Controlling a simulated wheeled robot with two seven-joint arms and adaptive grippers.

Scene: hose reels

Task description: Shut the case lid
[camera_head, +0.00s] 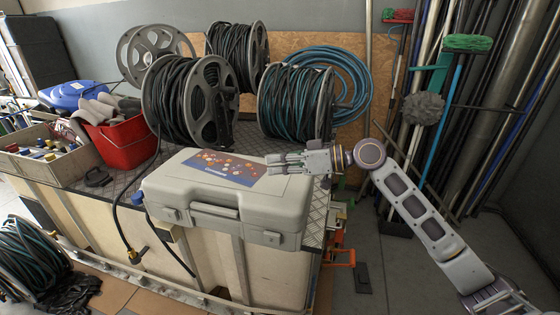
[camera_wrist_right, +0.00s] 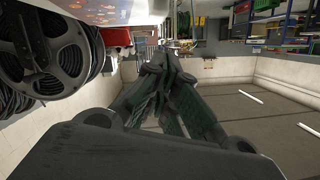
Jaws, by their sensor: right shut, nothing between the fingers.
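The grey plastic case (camera_head: 222,222) lies on the bench top with its handle and latches facing me. Its lid (camera_head: 180,180) looks down on the case body, with a colourful picture label on top. I cannot tell whether the latches are fastened. My right gripper (camera_head: 272,163) is over the right part of the lid, pointing left, shut and empty. I cannot tell whether it touches the lid. In the right wrist view its fingers (camera_wrist_right: 172,68) come together, and part of the label side shows at the top left. My left gripper is not in view.
Hose reels (camera_head: 190,100) stand behind the case. A red bucket (camera_head: 122,142) and a box of small parts (camera_head: 40,160) stand to its left. Brooms and pipes (camera_head: 440,110) lean at the right. A black hose hangs by the case's left end. Free air lies above the lid.

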